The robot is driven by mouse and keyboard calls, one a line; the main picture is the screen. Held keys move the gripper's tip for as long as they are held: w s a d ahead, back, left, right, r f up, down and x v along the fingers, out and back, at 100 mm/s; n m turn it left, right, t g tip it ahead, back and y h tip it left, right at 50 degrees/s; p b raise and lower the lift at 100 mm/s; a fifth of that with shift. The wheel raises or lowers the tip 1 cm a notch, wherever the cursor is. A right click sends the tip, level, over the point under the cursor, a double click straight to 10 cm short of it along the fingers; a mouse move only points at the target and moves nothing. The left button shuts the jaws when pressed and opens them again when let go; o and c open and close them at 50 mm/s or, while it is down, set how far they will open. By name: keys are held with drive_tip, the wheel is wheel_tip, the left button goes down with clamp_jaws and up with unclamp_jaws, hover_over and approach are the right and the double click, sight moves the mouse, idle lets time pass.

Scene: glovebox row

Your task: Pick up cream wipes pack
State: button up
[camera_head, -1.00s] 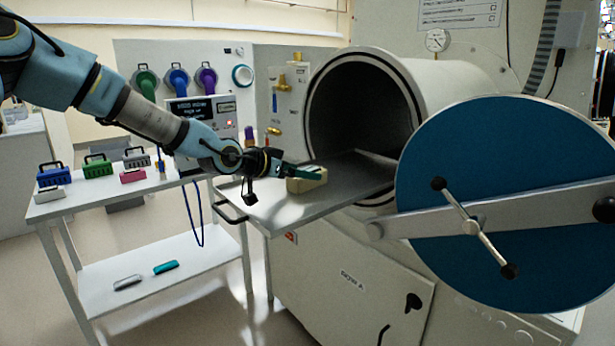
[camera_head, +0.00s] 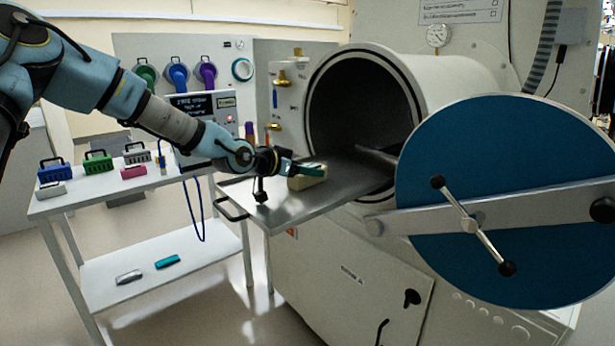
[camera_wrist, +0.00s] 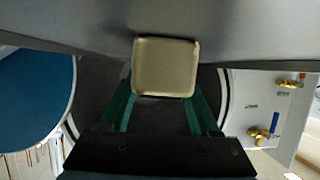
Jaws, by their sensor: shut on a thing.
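The cream wipes pack (camera_head: 307,180) is a small cream block at the left part of the grey sliding tray (camera_head: 290,212) in front of the round chamber opening. My gripper (camera_head: 311,170) reaches it from the left with its green fingers shut on it. In the wrist view the pack (camera_wrist: 165,66) sits between the tips of the two green fingers (camera_wrist: 163,98), one on each side. I cannot tell whether the pack touches the tray or is just above it.
The chamber (camera_head: 358,105) stands open behind the tray, with its blue round door (camera_head: 520,170) swung out at right. A white trolley (camera_head: 100,197) at left holds several small coloured cases, with two flat items on its lower shelf. The tray around the pack is clear.

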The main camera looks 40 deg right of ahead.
clamp_jaws()
